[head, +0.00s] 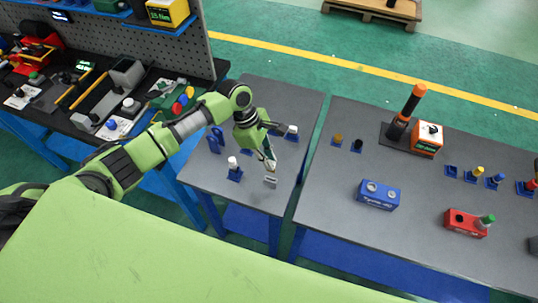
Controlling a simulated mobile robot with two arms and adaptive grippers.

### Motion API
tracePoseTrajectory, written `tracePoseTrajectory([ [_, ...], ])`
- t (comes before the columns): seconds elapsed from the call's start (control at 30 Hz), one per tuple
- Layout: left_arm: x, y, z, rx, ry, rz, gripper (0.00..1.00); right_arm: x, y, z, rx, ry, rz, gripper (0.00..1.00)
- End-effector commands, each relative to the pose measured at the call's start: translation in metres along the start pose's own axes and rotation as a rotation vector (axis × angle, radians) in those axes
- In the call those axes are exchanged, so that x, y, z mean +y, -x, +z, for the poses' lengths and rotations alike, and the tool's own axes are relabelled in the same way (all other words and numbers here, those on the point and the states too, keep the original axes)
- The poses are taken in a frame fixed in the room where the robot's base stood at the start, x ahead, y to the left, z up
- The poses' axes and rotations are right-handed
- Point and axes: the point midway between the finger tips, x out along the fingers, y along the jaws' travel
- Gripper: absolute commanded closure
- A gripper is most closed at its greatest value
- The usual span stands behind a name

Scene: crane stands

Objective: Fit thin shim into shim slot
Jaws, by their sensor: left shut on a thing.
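My left gripper (268,158) reaches down over the right part of the left grey table (222,178). It is shut on a thin, pale piece that I take to be the thin shim; the fingers hide most of it. A small light-grey block (270,182) shows right below the fingertips, close to the table's right side. It may be the shim slot, but it is too small to tell, and I cannot tell whether the shim touches it. My right gripper is not in view.
A gap separates this table from the right table (330,190), which carries a blue box (378,196), a red box (466,224) and an orange-handled tool (408,108).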

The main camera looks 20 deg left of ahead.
Motion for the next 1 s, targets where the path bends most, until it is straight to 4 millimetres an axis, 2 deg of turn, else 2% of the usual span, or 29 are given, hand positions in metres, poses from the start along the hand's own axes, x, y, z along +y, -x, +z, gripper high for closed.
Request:
tracePoseTrajectory([
  [0.2, 0.0, -0.023, -0.008, -0.001, 0.0, 0.0, 1.0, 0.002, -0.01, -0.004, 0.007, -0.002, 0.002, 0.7],
  [0.4, 0.0, -0.035, -0.013, -0.001, 0.001, 0.001, 1.0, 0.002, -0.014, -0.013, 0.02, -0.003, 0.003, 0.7],
  [1.0, 0.0, -0.04, -0.015, 0.0, 0.0, 0.001, 1.0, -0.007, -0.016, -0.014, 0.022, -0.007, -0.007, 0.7],
])
